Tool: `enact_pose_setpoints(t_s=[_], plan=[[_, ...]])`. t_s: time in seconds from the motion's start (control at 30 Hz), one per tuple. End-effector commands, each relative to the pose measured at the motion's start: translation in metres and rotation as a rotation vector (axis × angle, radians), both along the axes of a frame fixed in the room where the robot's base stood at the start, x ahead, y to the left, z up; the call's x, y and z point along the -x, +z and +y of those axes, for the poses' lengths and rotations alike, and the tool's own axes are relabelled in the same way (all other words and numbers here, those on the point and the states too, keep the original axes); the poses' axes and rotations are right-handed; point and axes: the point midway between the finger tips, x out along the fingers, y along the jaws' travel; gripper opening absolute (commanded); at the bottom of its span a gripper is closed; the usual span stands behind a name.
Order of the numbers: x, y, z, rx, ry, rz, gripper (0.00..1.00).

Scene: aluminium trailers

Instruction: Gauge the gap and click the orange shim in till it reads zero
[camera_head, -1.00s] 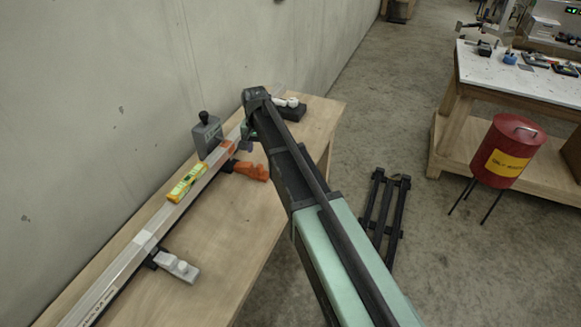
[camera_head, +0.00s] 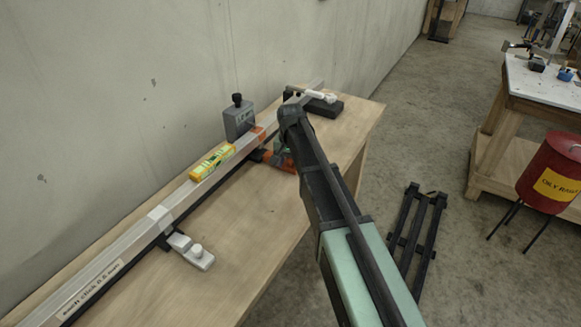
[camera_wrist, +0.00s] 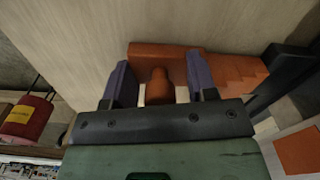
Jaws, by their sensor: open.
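The orange shim (camera_head: 283,160) lies on the bench against the aluminium bar (camera_head: 228,168), partly hidden behind my arm in the head view. In the wrist view the orange shim (camera_wrist: 228,70) shows its stepped body and a raised round knob (camera_wrist: 159,88). My gripper (camera_wrist: 160,82) is open, with one finger on each side of the knob and space beside it. A grey gauge box (camera_head: 239,121) with a black knob and a small greenish display stands behind the bar; its reading is too small to make out.
A yellow spirit level (camera_head: 211,162) lies on the bar. A grey piece with a knob (camera_head: 188,250) sits at the bar's near side, and a black block (camera_head: 322,106) lies at the far end. The bench's front right (camera_head: 235,250) is clear.

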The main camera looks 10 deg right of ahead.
Motion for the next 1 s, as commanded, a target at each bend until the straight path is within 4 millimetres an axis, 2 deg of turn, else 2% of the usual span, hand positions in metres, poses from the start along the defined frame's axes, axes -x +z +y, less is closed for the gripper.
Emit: enact_pose_setpoints(t_s=[0.03, 0.3, 0.37, 0.57, 0.8, 1.0], plan=[[0.0, 0.001, 0.0, 0.0, 0.0, 0.0, 0.49], [0.0, 0.001, 0.0, 0.0, 0.0, 0.0, 0.08], [0.0, 0.001, 0.0, 0.0, 0.0, 0.0, 0.0], [-0.002, 0.001, 0.002, 0.0, 0.001, 0.0, 0.0], [-0.022, 0.001, 0.022, 0.0, 0.001, 0.0, 0.0], [-0.021, 0.001, 0.022, 0.0, 0.0, 0.0, 0.0]])
